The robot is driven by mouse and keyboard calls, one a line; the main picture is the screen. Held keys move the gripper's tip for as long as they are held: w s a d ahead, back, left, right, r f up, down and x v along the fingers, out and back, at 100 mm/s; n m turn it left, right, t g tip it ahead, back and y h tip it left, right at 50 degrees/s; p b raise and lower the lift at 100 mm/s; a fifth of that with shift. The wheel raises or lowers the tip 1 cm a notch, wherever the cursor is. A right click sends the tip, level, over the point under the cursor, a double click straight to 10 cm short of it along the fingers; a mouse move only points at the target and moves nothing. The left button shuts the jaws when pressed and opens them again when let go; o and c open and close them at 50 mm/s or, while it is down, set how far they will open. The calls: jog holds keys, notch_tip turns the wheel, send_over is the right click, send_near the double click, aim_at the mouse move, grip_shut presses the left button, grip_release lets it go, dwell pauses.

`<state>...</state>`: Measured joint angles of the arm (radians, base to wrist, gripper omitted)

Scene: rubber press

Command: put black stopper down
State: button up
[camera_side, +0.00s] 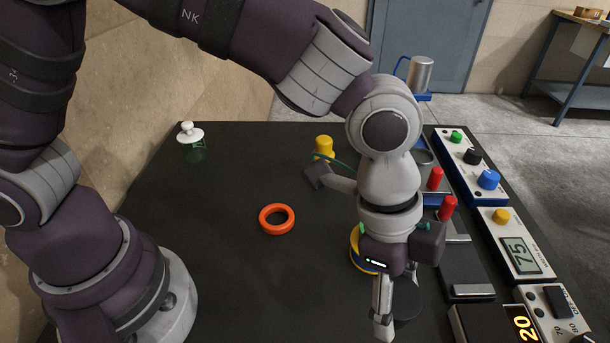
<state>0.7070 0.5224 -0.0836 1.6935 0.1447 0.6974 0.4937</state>
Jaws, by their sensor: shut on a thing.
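My gripper (384,322) points down over the right front part of the dark table. A dark round piece, which looks like the black stopper (407,303), is at its fingers, and the gripper is shut on it. The fingers and my wrist cover part of the stopper. I cannot tell from this view whether the stopper touches the table. A yellow and blue round thing (355,250) shows just behind my wrist, partly hidden by it.
An orange ring (277,219) lies left of my gripper. A green jar with a white lid (191,141) stands far left, and a yellow knob-topped piece (323,147) at the back. Red-handled parts (447,207) and control boxes (514,243) line the right side. The left middle is clear.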

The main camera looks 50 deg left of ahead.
jog(key=v, duration=0.4)
jog(key=shift+w+d+r, duration=0.3)
jog(key=shift+d, duration=0.05)
jog(key=w+a+n+t, duration=0.1)
jog(key=w+a+n, duration=0.4)
jog(key=w+a, duration=0.25)
jog(key=n+t+y, duration=0.1)
jog(key=n+y, duration=0.3)
jog(key=n, duration=1.1)
send_over(268, 164)
jog(key=shift+m, duration=0.3)
jog(key=f, duration=1.5)
jog(key=shift+s+d, duration=0.1)
jog(key=shift+s, duration=0.25)
jog(key=o, duration=1.1)
jog(key=shift+f, duration=0.1)
